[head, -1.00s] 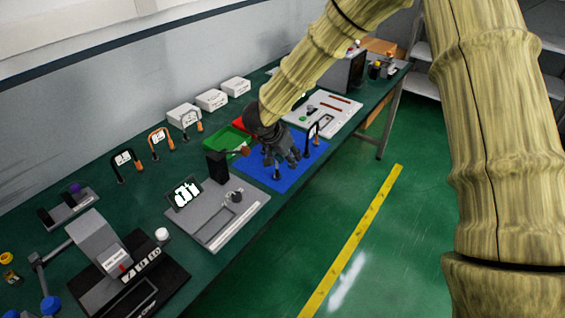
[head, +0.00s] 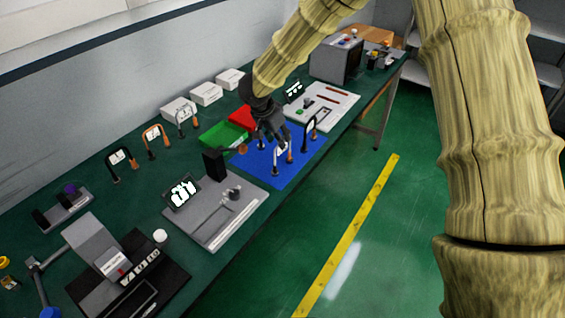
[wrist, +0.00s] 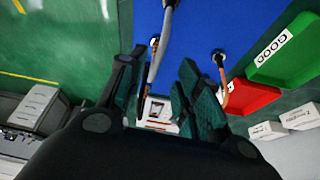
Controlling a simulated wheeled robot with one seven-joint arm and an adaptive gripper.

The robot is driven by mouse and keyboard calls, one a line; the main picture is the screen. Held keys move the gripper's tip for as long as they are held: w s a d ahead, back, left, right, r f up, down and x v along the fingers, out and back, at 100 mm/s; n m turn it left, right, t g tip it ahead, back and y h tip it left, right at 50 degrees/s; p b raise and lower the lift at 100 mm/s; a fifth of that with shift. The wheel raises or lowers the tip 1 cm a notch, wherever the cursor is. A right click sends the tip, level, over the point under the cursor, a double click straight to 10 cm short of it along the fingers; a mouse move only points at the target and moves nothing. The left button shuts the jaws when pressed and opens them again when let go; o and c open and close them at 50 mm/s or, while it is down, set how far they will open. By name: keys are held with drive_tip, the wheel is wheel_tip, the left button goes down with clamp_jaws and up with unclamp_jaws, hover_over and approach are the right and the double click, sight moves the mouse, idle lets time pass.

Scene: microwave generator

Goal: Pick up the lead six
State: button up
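Several leads with two upright legs and a white tag stand on the bench, and I cannot read which one is six. One lead with a pale leg (head: 275,160) and an orange leg (head: 290,151) stands on the blue mat (head: 262,166), right under my gripper (head: 273,135). In the wrist view my gripper (wrist: 163,92) is open. A grey leg (wrist: 159,55) reaches toward the gap, close to one finger; contact cannot be told. An orange leg (wrist: 223,82) is outside the other finger.
A green tray (head: 222,137) and red tray (head: 243,117) lie behind the mat. More leads stand at left, one black (head: 122,163) and one orange (head: 152,137). A black block (head: 214,164) and grey device (head: 232,215) sit nearby. Floor before the bench is clear.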

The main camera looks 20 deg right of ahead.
drive_tip(key=shift+s+p+x, duration=0.15)
drive_tip(key=shift+p+x, duration=0.25)
drive_tip(key=shift+x, duration=0.8)
drive_tip(key=shift+s+p+x, duration=0.15)
drive_tip(key=shift+p+x, duration=0.25)
drive_tip(key=shift+x, duration=0.8)
drive_tip(key=shift+d, duration=0.1)
clamp_jaws()
